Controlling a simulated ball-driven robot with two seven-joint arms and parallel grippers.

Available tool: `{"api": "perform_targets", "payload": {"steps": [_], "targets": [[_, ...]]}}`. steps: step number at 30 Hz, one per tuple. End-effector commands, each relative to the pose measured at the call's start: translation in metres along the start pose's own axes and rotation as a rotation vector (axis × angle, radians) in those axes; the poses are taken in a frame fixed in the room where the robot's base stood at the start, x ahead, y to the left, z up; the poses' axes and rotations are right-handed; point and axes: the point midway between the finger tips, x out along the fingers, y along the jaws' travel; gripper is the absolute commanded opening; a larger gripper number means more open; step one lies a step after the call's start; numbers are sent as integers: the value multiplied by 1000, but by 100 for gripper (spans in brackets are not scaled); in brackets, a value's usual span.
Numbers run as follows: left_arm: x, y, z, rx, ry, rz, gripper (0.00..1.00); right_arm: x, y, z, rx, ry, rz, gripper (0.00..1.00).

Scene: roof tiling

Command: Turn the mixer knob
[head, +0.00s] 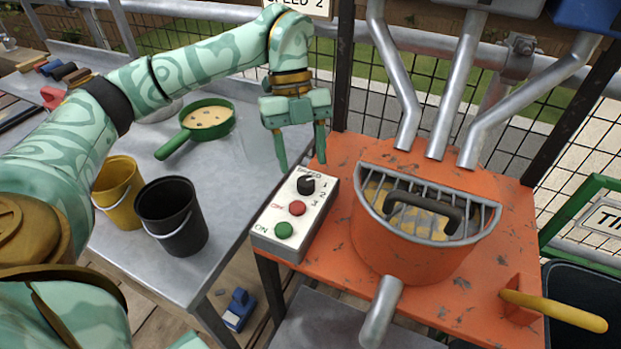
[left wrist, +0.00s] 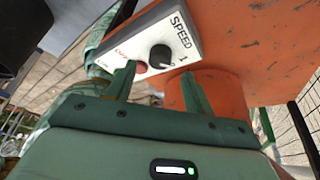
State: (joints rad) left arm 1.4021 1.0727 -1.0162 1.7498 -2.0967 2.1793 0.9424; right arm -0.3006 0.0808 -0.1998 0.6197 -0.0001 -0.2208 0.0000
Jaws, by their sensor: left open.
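The mixer knob (head: 306,185) is a round black dial at the top of a white control box, beside the word SPEED and the numbers 1, 2 and 3. In the left wrist view the knob (left wrist: 160,55) shows beyond and between the two fingers. A red OFF button (head: 297,208) and a green ON button (head: 284,230) sit below it on the box. My left gripper (head: 301,160) points down just above the knob, open and apart from it in the head view. Its fingers (left wrist: 158,85) are spread in the wrist view. My right gripper is not in view.
The orange mixer (head: 420,262) with a barred lid and black handle stands right of the control box (head: 262,238). Metal pipes (head: 395,80) rise behind it. A grey table (head: 225,245) at the left holds a green pan (head: 222,104), yellow bucket (head: 118,190) and black bucket (head: 176,222).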

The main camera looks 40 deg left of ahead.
Motion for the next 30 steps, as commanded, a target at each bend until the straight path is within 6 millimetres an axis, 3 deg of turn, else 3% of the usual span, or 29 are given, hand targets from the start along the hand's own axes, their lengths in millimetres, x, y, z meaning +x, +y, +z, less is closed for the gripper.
{"api": "perform_targets", "payload": {"steps": [1,6,17,18,23,30], "targets": [[15,0,2,0,3,4,52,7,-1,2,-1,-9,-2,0],[35,0,1,0,2,2,52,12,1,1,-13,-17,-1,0],[40,0,-1,1,0,-2,52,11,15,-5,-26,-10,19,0],[40,0,-1,1,0,-2,49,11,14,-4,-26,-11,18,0],[40,0,-1,0,0,-2,7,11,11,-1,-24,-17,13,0],[39,0,-1,9,-1,2,7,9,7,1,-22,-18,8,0]]}}
